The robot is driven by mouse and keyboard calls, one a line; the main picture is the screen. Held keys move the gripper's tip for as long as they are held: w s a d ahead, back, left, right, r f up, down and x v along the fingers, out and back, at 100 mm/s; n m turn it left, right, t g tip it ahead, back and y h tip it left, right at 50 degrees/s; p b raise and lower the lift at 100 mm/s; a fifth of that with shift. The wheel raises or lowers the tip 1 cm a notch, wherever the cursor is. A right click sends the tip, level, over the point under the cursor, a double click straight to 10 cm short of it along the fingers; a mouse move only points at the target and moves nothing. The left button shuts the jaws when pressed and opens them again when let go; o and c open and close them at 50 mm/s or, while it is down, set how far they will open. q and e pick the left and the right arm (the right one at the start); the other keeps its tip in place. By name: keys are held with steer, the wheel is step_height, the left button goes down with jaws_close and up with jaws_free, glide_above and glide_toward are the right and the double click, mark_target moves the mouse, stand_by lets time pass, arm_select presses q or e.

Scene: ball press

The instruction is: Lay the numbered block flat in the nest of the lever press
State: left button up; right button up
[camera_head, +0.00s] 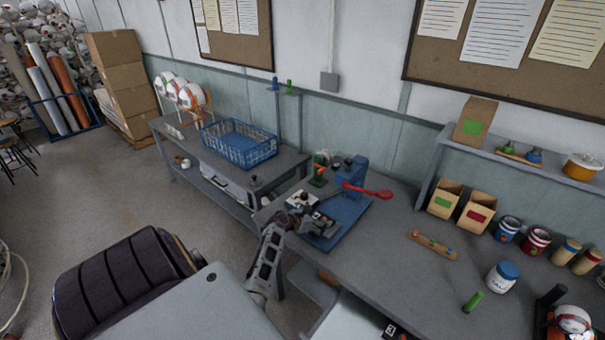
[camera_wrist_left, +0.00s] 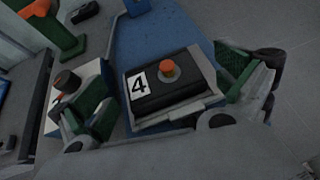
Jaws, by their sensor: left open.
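The numbered block (camera_wrist_left: 150,98) is black with a white label reading 4 and an orange-red knob. In the left wrist view it lies label up, bordered by a grey metal frame (camera_wrist_left: 192,110) that looks like the nest; I cannot tell whether it is fully seated. My left gripper (camera_wrist_left: 168,95) is open, its green-padded fingers apart on either side of the block. In the head view, my left gripper (camera_head: 318,222) is low over the blue base of the lever press (camera_head: 352,178), which has a red lever. My right gripper is not in view.
A white block with a dark knob (camera_wrist_left: 78,85) stands just left of the fingers. A green device (camera_head: 320,170) stands behind the nest. A blue basket (camera_head: 238,145) is on the side bench. The bench (camera_head: 385,260) right of the press is mostly clear, with a wooden strip (camera_head: 433,244) farther right.

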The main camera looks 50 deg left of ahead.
arm_select(q)
steer(key=v, duration=1)
steer(key=shift+s, duration=0.1)
stand_by(1.1)
